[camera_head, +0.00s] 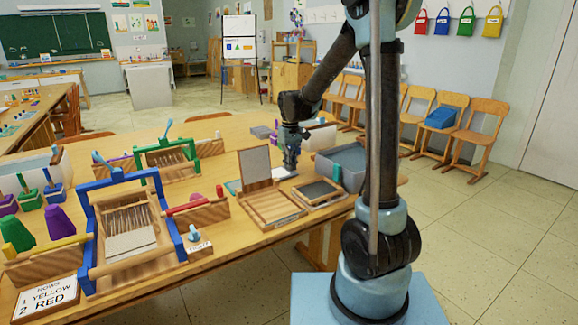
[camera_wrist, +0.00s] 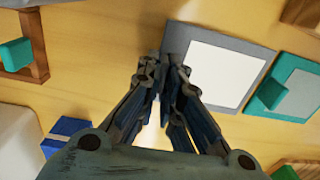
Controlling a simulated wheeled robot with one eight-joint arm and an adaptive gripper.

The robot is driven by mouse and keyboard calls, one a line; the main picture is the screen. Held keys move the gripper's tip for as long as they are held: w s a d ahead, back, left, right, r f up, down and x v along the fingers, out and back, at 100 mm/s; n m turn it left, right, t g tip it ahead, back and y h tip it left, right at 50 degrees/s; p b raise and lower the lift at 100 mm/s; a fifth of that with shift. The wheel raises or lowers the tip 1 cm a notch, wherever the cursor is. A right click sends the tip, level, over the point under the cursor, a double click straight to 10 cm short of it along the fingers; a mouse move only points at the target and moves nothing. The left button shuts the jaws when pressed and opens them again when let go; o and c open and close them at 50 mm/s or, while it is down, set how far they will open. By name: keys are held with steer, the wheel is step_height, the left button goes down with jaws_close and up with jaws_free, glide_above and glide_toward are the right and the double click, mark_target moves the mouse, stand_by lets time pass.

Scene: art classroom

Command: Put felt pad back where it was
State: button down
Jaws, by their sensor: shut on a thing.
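My gripper (camera_wrist: 164,68) points down over the table's far part, and its fingers are close together at the corner of a flat grey pad, which I take to be the felt pad (camera_wrist: 178,36). A white rectangle (camera_wrist: 222,75) covers much of the grey surface in the wrist view. In the head view my gripper (camera_head: 290,165) is behind the wooden tray with the upright panel, and a pale flat piece (camera_head: 284,173) shows beneath it. The fingers hide the gripped edge. I cannot tell whether the pad is lifted or touching the table.
A teal-edged board (camera_wrist: 296,88) lies right of the pad. The wooden tray with its upright panel (camera_head: 256,164), a dark-screened frame (camera_head: 320,192) and a grey bin (camera_head: 343,163) stand near my gripper. Blue (camera_head: 128,232) and green (camera_head: 168,158) looms stand at left.

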steer(key=shift+f, duration=0.2)
steer(key=c, duration=1.8)
jaws_free()
step_height(320, 180, up, 12)
steer(key=shift+r, duration=0.1)
